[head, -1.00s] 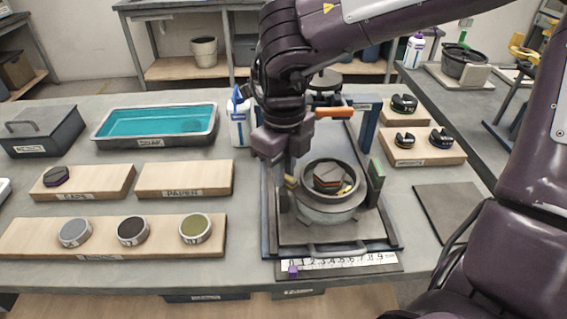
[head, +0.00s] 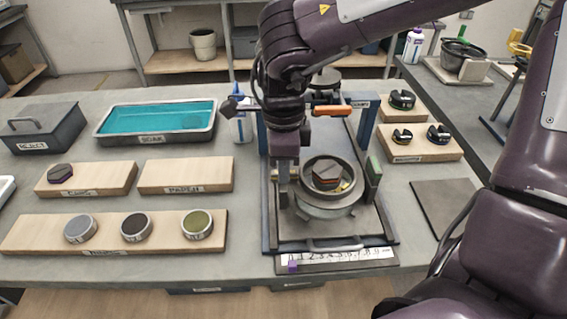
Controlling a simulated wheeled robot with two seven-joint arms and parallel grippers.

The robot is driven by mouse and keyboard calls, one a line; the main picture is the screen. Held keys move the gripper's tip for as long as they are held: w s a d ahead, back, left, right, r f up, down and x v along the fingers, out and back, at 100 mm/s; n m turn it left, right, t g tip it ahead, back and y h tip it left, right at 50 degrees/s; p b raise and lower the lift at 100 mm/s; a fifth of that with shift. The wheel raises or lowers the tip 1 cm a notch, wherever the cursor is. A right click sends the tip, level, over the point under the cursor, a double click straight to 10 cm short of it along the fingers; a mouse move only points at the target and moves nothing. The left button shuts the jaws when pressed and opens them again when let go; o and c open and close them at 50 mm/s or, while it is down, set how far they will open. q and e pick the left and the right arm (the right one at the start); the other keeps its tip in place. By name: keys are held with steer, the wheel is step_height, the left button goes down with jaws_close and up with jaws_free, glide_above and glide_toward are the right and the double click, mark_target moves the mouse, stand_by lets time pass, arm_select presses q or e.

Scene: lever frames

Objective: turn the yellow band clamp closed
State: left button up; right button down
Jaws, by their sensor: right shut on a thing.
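A round grey pot (head: 329,208) with a wide rim stands on the blue-edged press base. A stack of dark and reddish hexagonal pieces (head: 327,176) sits inside its rim. A small yellow part (head: 345,186), which looks like a bit of the band clamp, shows at the right of the stack. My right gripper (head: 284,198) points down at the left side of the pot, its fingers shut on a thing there. That thing is mostly hidden by the fingers; it appears to be the yellow band clamp's lever. My left gripper is not in view.
An orange handle (head: 332,110) crosses the blue frame behind the pot, and a green block (head: 374,170) stands at its right. A ruler strip (head: 338,259) lies in front. Boards with discs (head: 136,228) lie left, and a teal soak tray (head: 156,120) stands behind them.

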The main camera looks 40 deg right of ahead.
steer(key=shift+n, duration=0.3)
steer(key=c, duration=1.4)
jaws_free()
steer(key=shift+r, duration=0.1)
step_height(320, 180, up, 8)
steer(key=shift+f+p, duration=0.2)
steer(key=shift+p, duration=0.1)
steer(key=shift+r, duration=0.1)
